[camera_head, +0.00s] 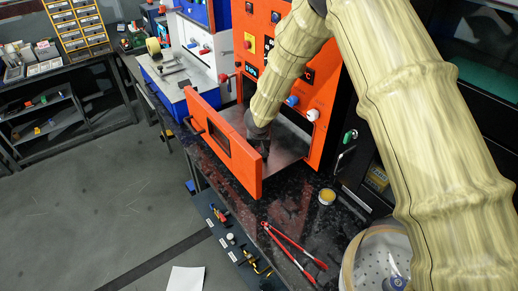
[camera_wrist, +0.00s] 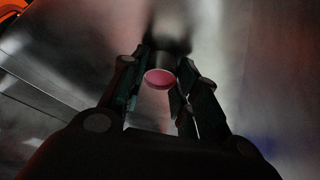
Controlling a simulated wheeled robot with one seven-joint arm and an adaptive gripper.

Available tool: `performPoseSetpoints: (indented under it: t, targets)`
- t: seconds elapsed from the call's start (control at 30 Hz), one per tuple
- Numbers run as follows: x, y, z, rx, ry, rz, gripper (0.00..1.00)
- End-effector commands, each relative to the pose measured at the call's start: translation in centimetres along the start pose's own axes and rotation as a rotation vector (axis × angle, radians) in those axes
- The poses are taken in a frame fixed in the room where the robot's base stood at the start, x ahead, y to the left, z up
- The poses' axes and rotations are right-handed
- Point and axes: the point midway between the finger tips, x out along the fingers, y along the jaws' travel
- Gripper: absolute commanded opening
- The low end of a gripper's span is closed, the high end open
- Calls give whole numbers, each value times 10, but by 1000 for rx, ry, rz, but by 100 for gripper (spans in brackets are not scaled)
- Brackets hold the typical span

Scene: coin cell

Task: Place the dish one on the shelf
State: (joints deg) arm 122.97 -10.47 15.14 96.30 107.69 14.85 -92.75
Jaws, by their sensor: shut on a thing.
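My gripper (camera_head: 264,148) reaches through the open front of the orange oven, low over the metal shelf (camera_head: 288,146). In the wrist view, my gripper (camera_wrist: 158,92) is shut on a small round dish with a pink surface (camera_wrist: 159,79), held between the fingertips. The shelf (camera_wrist: 230,60) is a dim, shiny grey surface around and beyond it. I cannot tell whether the dish touches the shelf. In the head view the held dish is hidden. A second small dish, yellow inside (camera_head: 327,196), stands on the dark counter in front of the oven.
The orange oven door (camera_head: 225,145) stands open just left of my gripper. Red-handled tongs (camera_head: 290,252) and a clear round vessel (camera_head: 375,258) are on the counter (camera_head: 290,208). The oven's knobbed panel (camera_head: 310,90) rises to the right of the opening.

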Motion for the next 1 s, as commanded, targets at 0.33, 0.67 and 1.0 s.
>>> performPoseSetpoints:
  t: [0.33,0.67,1.0]
  targets:
    - [1,0,1,0,0,0,52]
    - [-8,0,0,2,0,-1,52]
    - [-61,0,-1,2,1,-3,52]
